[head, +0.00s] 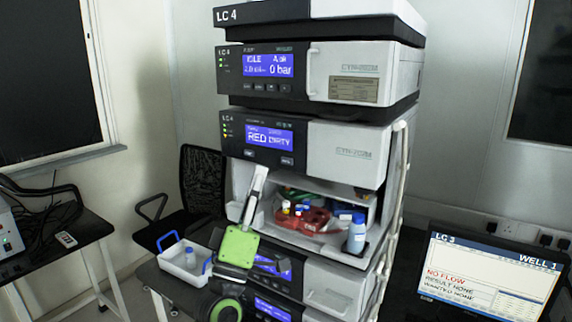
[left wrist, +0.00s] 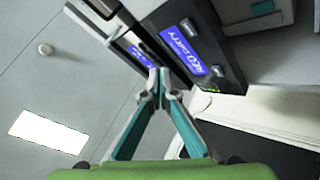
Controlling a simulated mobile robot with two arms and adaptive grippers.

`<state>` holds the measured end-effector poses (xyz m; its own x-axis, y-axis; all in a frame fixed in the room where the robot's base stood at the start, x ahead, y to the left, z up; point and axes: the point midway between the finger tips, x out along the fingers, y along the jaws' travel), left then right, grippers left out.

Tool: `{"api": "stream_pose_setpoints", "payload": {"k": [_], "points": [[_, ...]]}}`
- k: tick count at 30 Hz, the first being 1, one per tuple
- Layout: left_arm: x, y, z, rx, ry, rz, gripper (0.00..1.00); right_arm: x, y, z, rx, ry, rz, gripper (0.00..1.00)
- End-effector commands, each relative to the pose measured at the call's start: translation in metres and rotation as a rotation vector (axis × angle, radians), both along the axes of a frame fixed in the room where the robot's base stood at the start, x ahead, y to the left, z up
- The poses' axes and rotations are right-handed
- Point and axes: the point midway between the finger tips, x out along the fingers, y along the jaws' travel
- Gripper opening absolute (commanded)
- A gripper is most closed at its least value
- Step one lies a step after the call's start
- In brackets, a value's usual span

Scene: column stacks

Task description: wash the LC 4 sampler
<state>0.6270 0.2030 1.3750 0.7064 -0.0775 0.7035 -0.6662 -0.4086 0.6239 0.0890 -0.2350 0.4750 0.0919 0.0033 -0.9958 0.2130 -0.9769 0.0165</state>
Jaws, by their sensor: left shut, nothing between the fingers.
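The LC 4 sampler (head: 347,154) is the module in the middle of the stack, and its blue display (head: 268,138) reads "RED DIRTY". Two small buttons, one of them the right button (head: 287,160), sit under the display. Below it is an open bay with a red tray (head: 310,222) holding vials. The display also shows in the left wrist view (left wrist: 184,50), turned on its side. My left gripper (head: 262,170) is shut and empty, pointing up just below the sampler's buttons. Its fingertips (left wrist: 160,76) meet near the panel; I cannot tell whether they touch it. My right gripper is not in view.
A pump module (head: 355,72) above reads "IDLE" and 0 bar. A white bin (head: 185,262) with blue handles is left of the stack. A chair (head: 203,175) stands behind.

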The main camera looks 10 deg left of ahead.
Motion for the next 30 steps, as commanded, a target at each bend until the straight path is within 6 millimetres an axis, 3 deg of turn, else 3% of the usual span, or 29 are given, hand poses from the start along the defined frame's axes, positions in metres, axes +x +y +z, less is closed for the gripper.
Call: {"api": "stream_pose_setpoints", "payload": {"k": [6, 13, 30], "points": [[0.031, -0.01, -0.002, -0.001, -0.001, 0.0, 0.0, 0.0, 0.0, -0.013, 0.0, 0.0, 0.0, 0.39], [0.052, -0.017, -0.001, 0.0, -0.001, -0.001, 0.0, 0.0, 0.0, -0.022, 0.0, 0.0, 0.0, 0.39], [0.058, -0.019, 0.0, 0.0, 0.0, -0.001, 0.0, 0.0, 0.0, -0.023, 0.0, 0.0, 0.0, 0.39]]}}
